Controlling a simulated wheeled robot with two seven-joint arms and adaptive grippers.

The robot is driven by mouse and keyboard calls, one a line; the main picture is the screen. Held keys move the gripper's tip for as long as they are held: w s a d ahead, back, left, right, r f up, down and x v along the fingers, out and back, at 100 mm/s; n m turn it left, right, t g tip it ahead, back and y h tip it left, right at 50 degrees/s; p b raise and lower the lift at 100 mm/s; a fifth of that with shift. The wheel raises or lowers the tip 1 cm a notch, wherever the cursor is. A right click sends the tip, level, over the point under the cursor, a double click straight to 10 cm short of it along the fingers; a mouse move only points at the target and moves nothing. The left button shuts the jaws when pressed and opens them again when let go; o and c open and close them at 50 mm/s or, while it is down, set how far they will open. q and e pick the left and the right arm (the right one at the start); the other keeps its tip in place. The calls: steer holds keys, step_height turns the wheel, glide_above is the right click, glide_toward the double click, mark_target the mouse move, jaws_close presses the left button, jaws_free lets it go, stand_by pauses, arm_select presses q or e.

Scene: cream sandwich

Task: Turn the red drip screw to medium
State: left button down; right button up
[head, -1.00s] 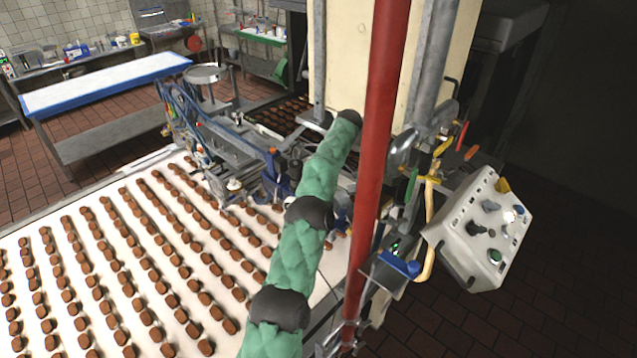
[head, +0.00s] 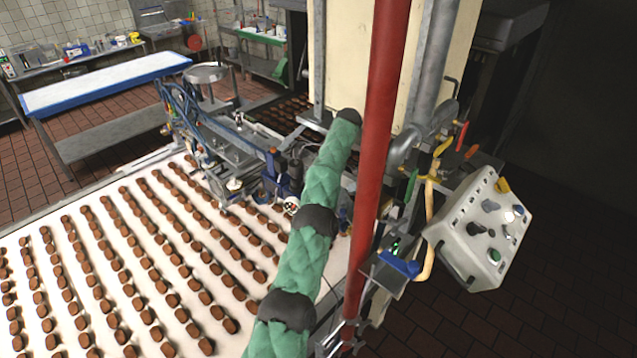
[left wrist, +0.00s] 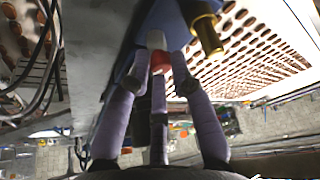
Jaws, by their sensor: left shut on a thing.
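In the left wrist view, the red drip screw (left wrist: 160,61) shows as a small red piece with a white part above it, beneath a blue-grey machine body. The lavender fingers of my left gripper (left wrist: 160,75) are closed around the red piece. The fingers hide much of it, so its setting cannot be read. In the head view my green-sleeved arm rises from the bottom centre; its gripper and the held screw cannot be made out there. My right gripper is in neither view.
A brass fitting (left wrist: 207,36) sits close right of the fingers. The white belt (head: 40,222) carries rows of chocolates. A red vertical pipe (head: 377,160) stands right of my arm. A grey control box (head: 470,245) is farther right. The blue depositor frame (head: 195,118) is behind.

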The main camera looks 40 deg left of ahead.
arm_select(q)
steer(key=c, duration=1.4)
jaws_free()
steer(key=shift+c, duration=0.2)
steer(key=shift+o, duration=0.2)
steer(key=shift+s, duration=0.15)
steer(key=shift+m+y+b, duration=0.3)
steer(key=shift+m, duration=0.3)
